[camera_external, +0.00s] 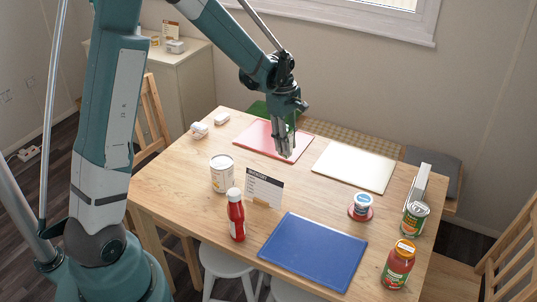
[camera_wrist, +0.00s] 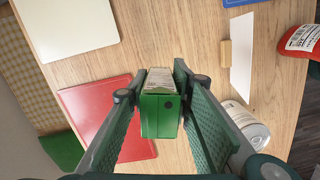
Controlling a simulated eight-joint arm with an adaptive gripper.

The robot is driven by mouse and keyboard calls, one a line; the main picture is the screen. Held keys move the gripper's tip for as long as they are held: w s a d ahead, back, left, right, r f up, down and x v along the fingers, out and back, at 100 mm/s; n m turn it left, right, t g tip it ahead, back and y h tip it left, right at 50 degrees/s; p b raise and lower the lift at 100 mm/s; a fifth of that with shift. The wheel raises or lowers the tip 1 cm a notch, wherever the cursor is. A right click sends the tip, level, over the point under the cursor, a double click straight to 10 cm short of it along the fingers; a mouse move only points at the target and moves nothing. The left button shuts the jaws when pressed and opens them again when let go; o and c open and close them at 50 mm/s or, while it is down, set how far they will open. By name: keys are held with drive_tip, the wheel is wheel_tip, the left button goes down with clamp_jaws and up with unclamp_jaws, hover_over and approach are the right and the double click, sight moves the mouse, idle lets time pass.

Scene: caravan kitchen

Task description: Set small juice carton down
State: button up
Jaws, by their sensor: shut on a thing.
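My gripper (camera_external: 285,148) is over the table, near the right front part of the red board (camera_external: 260,137). In the wrist view my gripper (camera_wrist: 160,108) is shut on the small juice carton (camera_wrist: 160,112), a green box with a pale end, held between the two finger pads. In the outside view the carton is mostly hidden by the fingers. In the wrist view the red board (camera_wrist: 88,103) lies below and left of the carton, with bare wood beyond it. I cannot tell whether the carton touches the surface.
The wooden table (camera_external: 310,195) has bare room at its middle. Around it are a white board (camera_external: 354,167), a blue board (camera_external: 314,252), a white can (camera_external: 222,174), a sign (camera_external: 263,188), a ketchup bottle (camera_external: 236,217), a small tub (camera_external: 361,204), a green-labelled can (camera_external: 414,219) and a sauce jar (camera_external: 398,267).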

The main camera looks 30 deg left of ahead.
drive_tip(key=s+d+m, duration=0.2)
drive_tip(key=s+d, duration=0.3)
drive_tip(key=d, duration=1.1)
drive_tip(key=s+d+m, duration=0.2)
drive_tip(key=s+d, duration=0.3)
drive_tip(key=d, duration=1.1)
drive_tip(key=s+d+m, duration=0.2)
drive_tip(key=s+d, duration=0.3)
drive_tip(key=d, duration=1.2)
drive_tip(key=shift+r+g+b, duration=0.15)
drive_tip(key=shift+g+b, duration=0.15)
drive_tip(key=shift+b, duration=0.1)
drive_tip(key=shift+f+b, duration=0.6)
drive_tip(key=shift+f, duration=2.55)
drive_tip(key=shift+f+b, duration=0.4)
drive_tip(key=shift+f, duration=1.5)
drive_tip(key=shift+f, duration=0.15)
